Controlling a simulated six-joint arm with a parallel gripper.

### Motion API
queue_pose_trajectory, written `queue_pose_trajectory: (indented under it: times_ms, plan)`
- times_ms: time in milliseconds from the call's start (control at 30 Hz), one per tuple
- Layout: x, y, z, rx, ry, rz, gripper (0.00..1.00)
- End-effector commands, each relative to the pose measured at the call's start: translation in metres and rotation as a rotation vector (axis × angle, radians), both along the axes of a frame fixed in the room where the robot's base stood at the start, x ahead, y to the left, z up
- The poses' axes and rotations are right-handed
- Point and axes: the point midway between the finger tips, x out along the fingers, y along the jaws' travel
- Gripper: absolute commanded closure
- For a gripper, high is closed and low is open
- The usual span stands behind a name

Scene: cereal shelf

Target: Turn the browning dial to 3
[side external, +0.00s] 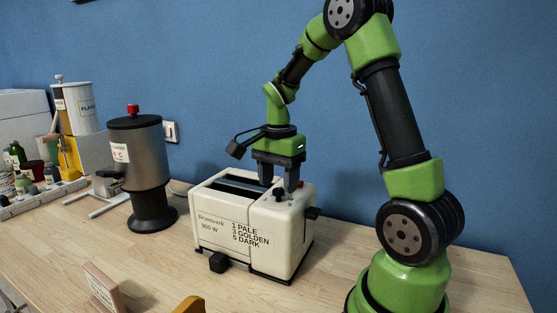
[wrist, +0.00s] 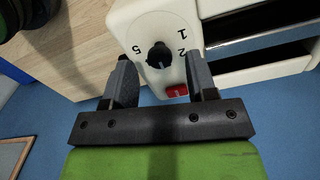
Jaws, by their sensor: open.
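The cream toaster (side external: 235,240) stands on the wooden table. Its browning dial is a black knob (wrist: 159,55) on a white round plate on the toaster's top; it also shows in the side view (side external: 278,193). The numbers 1, 2 and 5 are readable around it; 3 and 4 are not readable. I cannot tell which number the knob points to. A red button (wrist: 177,91) sits beside the dial. My gripper (wrist: 160,76) is open above the toaster top, its fingers either side of the dial in the wrist view. It also shows in the side view (side external: 280,184). No contact is visible.
The toaster's two slots (side external: 240,186) are left of my gripper, and a dark side lever (side external: 312,213) is at its right end. A grey dispenser (side external: 148,165) with a red knob stands left. A small sign block (side external: 103,287) is in front.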

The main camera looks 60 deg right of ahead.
Motion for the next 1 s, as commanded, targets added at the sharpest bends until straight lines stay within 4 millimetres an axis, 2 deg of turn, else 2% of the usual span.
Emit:
queue_pose_trajectory:
  times_ms: [200,400,600,1000]
  plan:
    - [0.001,0.0,0.044,-0.004,-0.007,-0.001,0.48]
    - [0.001,0.0,0.074,-0.003,-0.005,0.0,0.48]
    - [0.0,0.0,0.085,-0.001,-0.002,0.0,0.48]
    - [0.0,0.0,0.085,-0.001,-0.001,0.0,0.48]
